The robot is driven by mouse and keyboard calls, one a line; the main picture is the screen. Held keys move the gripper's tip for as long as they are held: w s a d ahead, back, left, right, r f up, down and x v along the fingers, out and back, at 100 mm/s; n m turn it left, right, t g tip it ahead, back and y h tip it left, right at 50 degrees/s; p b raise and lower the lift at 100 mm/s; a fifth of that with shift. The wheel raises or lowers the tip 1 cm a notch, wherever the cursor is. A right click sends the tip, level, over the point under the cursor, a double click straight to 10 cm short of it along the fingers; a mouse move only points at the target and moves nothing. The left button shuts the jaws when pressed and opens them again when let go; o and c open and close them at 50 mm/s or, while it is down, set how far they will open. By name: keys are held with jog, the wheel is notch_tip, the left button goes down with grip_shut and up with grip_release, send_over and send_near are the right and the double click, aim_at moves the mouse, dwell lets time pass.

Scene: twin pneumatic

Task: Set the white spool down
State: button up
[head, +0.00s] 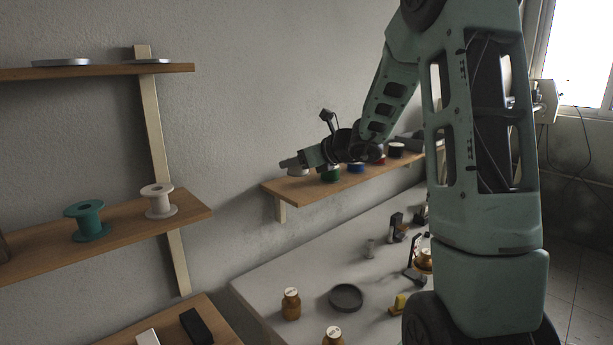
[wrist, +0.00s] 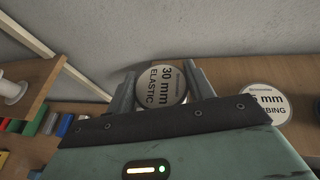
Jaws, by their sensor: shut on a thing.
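The white spool (head: 298,173) is between the fingers of my gripper (head: 291,162), at the left end of the middle wall shelf (head: 340,182). In the wrist view the spool's round top (wrist: 161,86) reads "30 mm ELASTIC", and the fingers of my gripper (wrist: 160,84) are shut on its two sides. Its underside is mostly hidden, and I cannot tell whether it touches the shelf or hangs just above it.
A green spool (head: 330,174), a blue one (head: 356,167) and others stand to the right along this shelf. Another white spool (head: 159,201) and a teal spool (head: 87,220) stand on the left shelf. Below is a grey bench (head: 290,262) with jars and a dark dish (head: 346,297).

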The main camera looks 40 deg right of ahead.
aim_at(298, 191)
jog(key=shift+f, duration=2.35)
jog(key=shift+f, duration=0.1)
jog(key=o, duration=1)
jog(key=shift+o, duration=0.2)
